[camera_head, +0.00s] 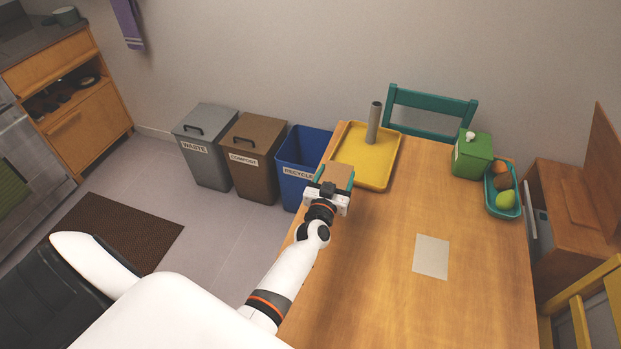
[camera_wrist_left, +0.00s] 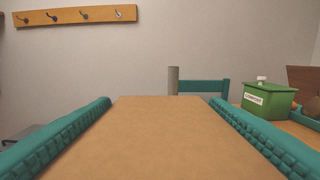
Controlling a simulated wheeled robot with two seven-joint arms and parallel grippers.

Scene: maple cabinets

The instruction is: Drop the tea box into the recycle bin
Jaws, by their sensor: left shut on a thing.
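My left gripper (camera_head: 334,182) is shut on the tea box (camera_head: 338,172), a plain brown box. It holds the box over the table's left edge, near the yellow tray. In the left wrist view the tea box (camera_wrist_left: 165,143) fills the space between the two teal finger pads. The blue recycle bin (camera_head: 290,188) stands on the floor just left of the table, with its top open. It is a little left of and beyond my gripper, and the gripper hides part of its right side. My right gripper is not in view.
A lidded brown compost bin (camera_head: 253,170) and a grey waste bin (camera_head: 205,165) stand left of the recycle bin. A yellow tray (camera_head: 378,174) with an upright grey tube (camera_head: 374,122) is close right of my gripper. A green box (camera_head: 472,160) sits farther right.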

